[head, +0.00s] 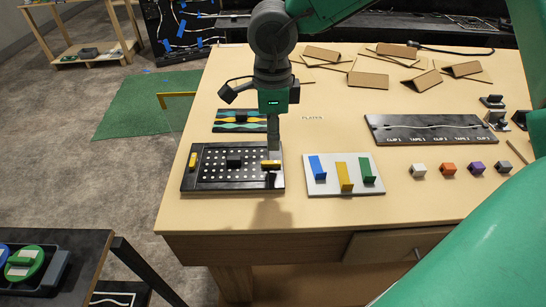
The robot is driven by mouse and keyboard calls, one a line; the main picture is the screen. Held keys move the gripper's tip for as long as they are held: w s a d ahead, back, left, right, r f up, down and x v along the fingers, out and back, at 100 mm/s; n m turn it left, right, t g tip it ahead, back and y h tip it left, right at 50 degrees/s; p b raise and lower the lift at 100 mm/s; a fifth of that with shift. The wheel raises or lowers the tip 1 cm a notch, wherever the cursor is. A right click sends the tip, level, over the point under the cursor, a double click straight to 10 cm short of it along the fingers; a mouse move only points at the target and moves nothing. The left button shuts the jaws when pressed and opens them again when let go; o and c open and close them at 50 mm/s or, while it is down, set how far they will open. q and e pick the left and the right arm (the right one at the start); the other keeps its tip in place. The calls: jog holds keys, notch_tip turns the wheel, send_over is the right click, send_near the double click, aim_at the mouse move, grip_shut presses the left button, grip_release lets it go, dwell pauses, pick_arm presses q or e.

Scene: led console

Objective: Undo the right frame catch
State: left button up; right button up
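The LED console (217,176) is a black panel with rows of white dots and a dark block in its middle, near the table's front left. A yellow catch (193,161) sits at its left side. The right frame catch (266,163), also yellow, is at its right side and partly hidden by my fingers. My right gripper (273,153) points straight down with its fingertips at this catch, touching it or just above. The fingers show as one narrow dark column, so their opening and grip are unclear. My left gripper is not in view.
A white board (343,187) with blue, yellow and green tabs lies close right of the console. A patterned strip (240,115) lies behind it. A black clip board (430,129), several small cubes and cardboard pieces (368,80) fill the right and back. Bare table lies in front.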

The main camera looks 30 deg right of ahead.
aim_at(272, 162)
jog(key=f, duration=0.6)
jog(key=shift+a+f, duration=0.15)
jog(key=shift+a, duration=0.05)
jog(key=shift+d+f, duration=0.4)
jog(key=shift+f, duration=0.2)
jog(key=shift+w+d+f, duration=0.1)
jog(key=shift+d+f, duration=0.1)
jog(key=shift+a+r, duration=0.15)
jog(key=shift+a, duration=0.3)
grip_shut()
